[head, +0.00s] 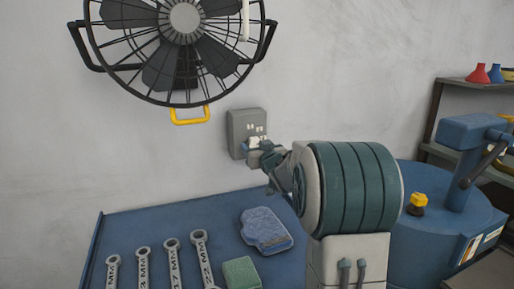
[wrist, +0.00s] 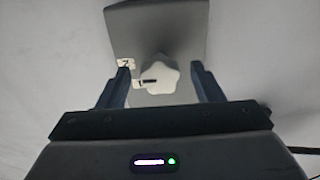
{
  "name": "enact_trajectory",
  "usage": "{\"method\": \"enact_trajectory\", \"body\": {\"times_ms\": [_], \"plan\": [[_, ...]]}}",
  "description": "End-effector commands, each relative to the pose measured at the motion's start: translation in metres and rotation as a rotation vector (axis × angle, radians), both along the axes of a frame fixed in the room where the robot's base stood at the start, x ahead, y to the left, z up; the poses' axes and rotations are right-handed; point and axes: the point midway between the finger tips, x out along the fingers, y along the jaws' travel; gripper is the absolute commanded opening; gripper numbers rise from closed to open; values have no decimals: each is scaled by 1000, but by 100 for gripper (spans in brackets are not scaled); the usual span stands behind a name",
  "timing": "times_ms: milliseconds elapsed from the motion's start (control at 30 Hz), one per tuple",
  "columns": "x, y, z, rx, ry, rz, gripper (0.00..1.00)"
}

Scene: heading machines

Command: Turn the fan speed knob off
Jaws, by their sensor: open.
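The fan speed knob is a pale, lobed knob with a dark pointer mark, seen in the wrist view (wrist: 158,76). It sits on a grey wall box (head: 236,122), also in the wrist view (wrist: 188,22). My gripper (wrist: 160,80) is open, with one dark finger on each side of the knob. I cannot tell whether the fingers touch it. A label with a "2" shows at the left finger, and the pointer lies near a "1" label. In the head view my gripper (head: 256,147) is at the front of the box and hides most of the knob.
A black caged fan (head: 184,20) hangs on the wall above, with a yellow handle (head: 190,120) below it. A blue bench (head: 190,225) holds several wrenches (head: 172,258), a blue cloth (head: 265,230) and a green block (head: 241,272). A blue machine (head: 440,205) stands at right.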

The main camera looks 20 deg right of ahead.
Motion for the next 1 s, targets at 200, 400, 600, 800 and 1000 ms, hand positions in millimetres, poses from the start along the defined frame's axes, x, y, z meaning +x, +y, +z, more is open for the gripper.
{"method": "enact_trajectory", "body": {"times_ms": [200,400,600,800,1000], "plan": [[0,0,0,0,0,0,21],[0,0,0,-3,0,0,15],[0,0,-2,-43,-1,1,15],[0,0,-4,-154,0,2,15],[0,0,-4,-329,-1,1,16]]}}
